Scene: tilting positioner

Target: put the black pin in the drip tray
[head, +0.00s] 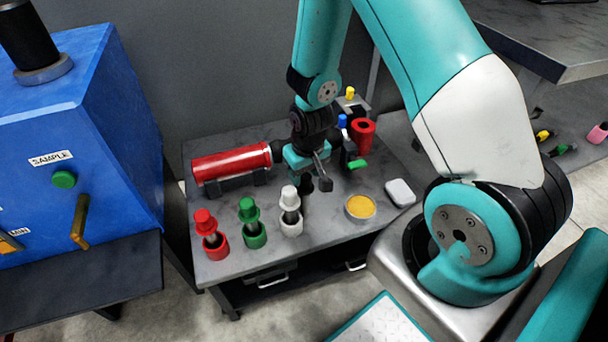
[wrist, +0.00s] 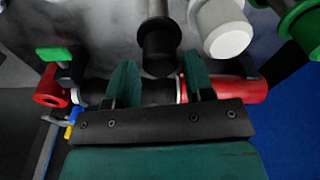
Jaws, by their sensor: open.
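The black pin (wrist: 158,45) shows in the wrist view, with a black head and collar, just beyond the fingertips and in line with the gap between them. In the head view it is the dark upright shape (head: 306,189) below my gripper, partly hidden by it. My gripper (head: 318,172) is open and empty above the table. Its two green fingers (wrist: 159,75) stand apart in the wrist view. A round, shallow dish with a yellow inside (head: 360,206) lies right of the pin; I cannot tell for sure that it is the drip tray.
White (head: 290,212), green (head: 251,222) and red (head: 209,234) pins stand in a row to the left. A long red cylinder (head: 230,162) lies behind on a dark cradle. A red ring (head: 363,138) and a white block (head: 400,193) are right. A blue cabinet (head: 80,140) stands far left.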

